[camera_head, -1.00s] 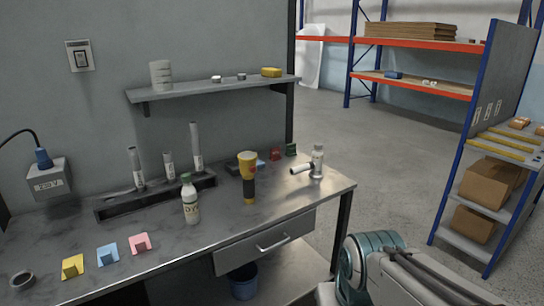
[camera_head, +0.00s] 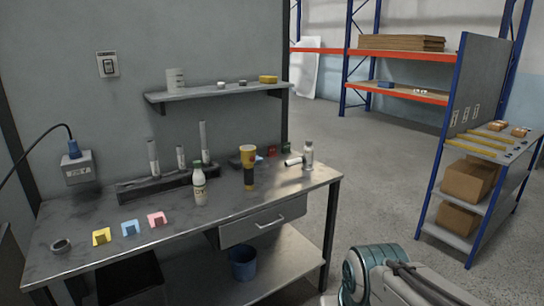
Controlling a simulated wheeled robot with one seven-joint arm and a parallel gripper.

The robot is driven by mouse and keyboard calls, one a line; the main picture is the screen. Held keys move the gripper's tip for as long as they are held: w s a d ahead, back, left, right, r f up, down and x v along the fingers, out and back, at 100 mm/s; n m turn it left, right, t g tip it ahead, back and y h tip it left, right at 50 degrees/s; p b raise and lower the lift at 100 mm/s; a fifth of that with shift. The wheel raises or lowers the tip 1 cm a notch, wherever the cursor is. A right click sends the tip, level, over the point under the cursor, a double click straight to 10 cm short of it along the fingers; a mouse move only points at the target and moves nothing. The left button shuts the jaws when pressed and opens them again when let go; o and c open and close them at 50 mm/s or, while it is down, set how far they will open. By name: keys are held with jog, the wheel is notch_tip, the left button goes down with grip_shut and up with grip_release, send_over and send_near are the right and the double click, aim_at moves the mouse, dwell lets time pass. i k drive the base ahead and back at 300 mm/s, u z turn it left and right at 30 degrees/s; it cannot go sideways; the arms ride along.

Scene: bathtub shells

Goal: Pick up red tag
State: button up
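A small red tag (camera_head: 272,150) stands at the back right of the grey workbench (camera_head: 90,267), next to a dark green one (camera_head: 286,148). The yellow and black bottle (camera_head: 248,168) stands just left of it and nearer to me. A pink tag (camera_head: 157,219), a blue tag (camera_head: 131,228) and a yellow tag (camera_head: 102,237) lie in a row at the front left. My arm shows at the bottom right, well apart from the red tag. My gripper is out of view.
A white bottle (camera_head: 199,185) and a silver bottle (camera_head: 308,155) with a white cylinder (camera_head: 294,161) beside it stand on the bench. A black rack (camera_head: 165,187) holds several tubes. A blue-framed shelf (camera_head: 431,188) stands at right. Open floor (camera_head: 370,190) lies between.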

aim_at(271, 150)
jog(key=z, duration=0.65)
jog(key=i, duration=0.85)
jog(key=z, duration=0.65)
jog(key=i, duration=1.15)
jog(key=u, duration=1.05)
jog(key=i, duration=0.8)
jog(key=u, duration=0.9)
jog(key=i, duration=0.55)
